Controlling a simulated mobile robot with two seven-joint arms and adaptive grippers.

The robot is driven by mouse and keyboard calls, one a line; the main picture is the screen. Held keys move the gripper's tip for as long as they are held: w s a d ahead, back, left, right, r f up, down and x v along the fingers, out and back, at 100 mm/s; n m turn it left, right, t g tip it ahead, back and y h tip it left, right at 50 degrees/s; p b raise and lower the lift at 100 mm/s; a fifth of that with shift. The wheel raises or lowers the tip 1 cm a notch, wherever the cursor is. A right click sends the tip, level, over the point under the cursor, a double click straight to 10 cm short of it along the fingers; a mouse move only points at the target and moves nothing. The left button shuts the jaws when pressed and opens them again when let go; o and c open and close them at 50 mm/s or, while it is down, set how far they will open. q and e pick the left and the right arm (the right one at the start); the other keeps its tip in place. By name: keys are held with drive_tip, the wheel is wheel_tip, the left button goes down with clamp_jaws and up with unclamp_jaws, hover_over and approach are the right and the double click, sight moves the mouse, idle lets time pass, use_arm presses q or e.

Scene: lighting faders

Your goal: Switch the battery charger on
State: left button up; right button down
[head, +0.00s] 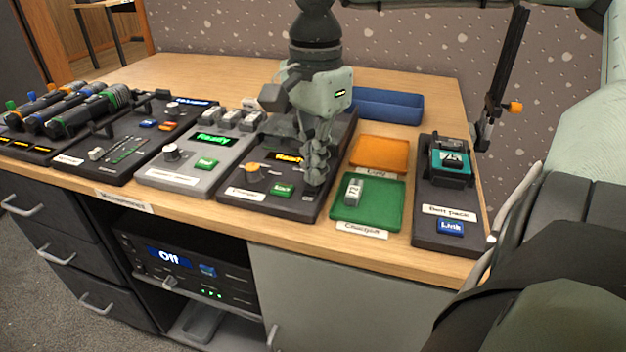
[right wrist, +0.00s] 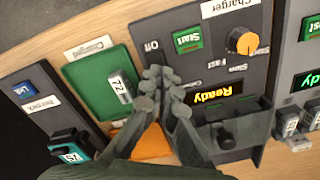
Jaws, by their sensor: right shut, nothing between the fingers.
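The dark battery charger (head: 233,191) stands on the desk, labelled "Charger", with a lit "Ready" display (right wrist: 212,95), a green "Start" button (right wrist: 188,39) and an orange knob (right wrist: 242,40). An "Off" label (right wrist: 152,46) is on its front corner. The switch itself is hidden or cannot be made out by my fingers. My right gripper (right wrist: 156,75) is shut and empty, pointing down with its fingertips right by the "Off" label; in the head view it (head: 316,180) covers the charger's right side. I cannot tell whether it touches. My left gripper is not in view.
A green tray (head: 386,221) holding a grey battery (head: 353,192) lies right of the charger, with an orange tray (head: 380,153) behind it. A body pack unit (head: 443,211) stands at the right and a grey unit (head: 179,182) at the left. A blue bin (head: 390,107) stands behind.

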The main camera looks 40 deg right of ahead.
drive_tip(key=shift+r+p, duration=2.2)
drive_tip(key=shift+r, duration=1.25)
drive_tip(key=shift+f, duration=0.1)
